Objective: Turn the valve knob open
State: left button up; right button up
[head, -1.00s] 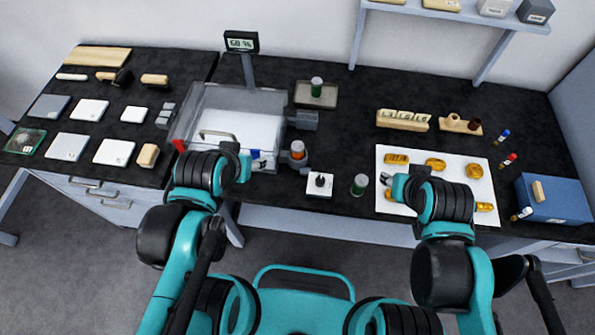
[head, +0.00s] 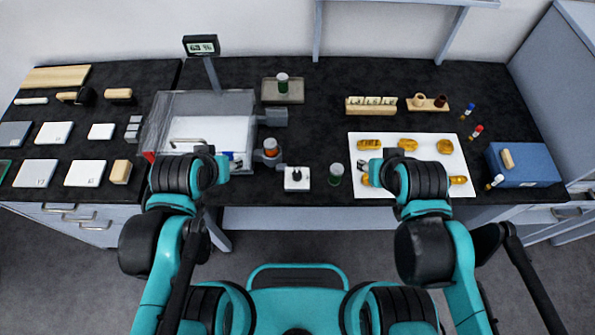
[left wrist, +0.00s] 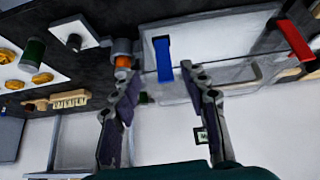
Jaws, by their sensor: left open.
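A clear-lidded chamber (head: 165,112) stands on the black counter, with a blue handle (head: 233,158) and a red handle (head: 150,157) at its front. The blue handle (left wrist: 163,60) hangs upright in the left wrist view, framed between my fingertips; the red one (left wrist: 295,40) is at far right. I cannot tell which part is the valve knob; a black knob on a white plate (head: 297,185) is another candidate. My left gripper (left wrist: 161,74) is open and empty, facing the chamber's front; my arm mostly hides it in the head view. My right gripper (head: 369,166) is over the white sheet; its jaws are unclear.
An orange-topped vial (head: 270,147) is in a holder beside the chamber. A green vial (head: 336,173) stands near the front edge. Amber pieces (head: 408,145) lie on the white sheet (head: 390,190). A blue box (head: 530,170) is at right. White tiles (head: 86,173) lie at left.

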pick_arm(q)
jog(key=w+d+n+g+p, duration=0.3)
jog(key=w+d+n+g, duration=0.15)
jog(key=d, duration=0.45)
jog(key=n+g+p, duration=0.1)
jog(key=n+g, duration=0.1)
jog(key=n, duration=0.2)
send_near(297, 173)
jog(key=shift+w+a+f, duration=0.25)
jog(key=shift+f, duration=0.05)
jog(key=shift+s+d+f, duration=0.1)
jog(key=shift+d+f, duration=0.25)
jog(key=shift+f, duration=0.2)
notch_tip(297, 173, down, 7)
jog(key=shift+f+b, duration=0.15)
jog(key=shift+b, duration=1.1)
grip_shut()
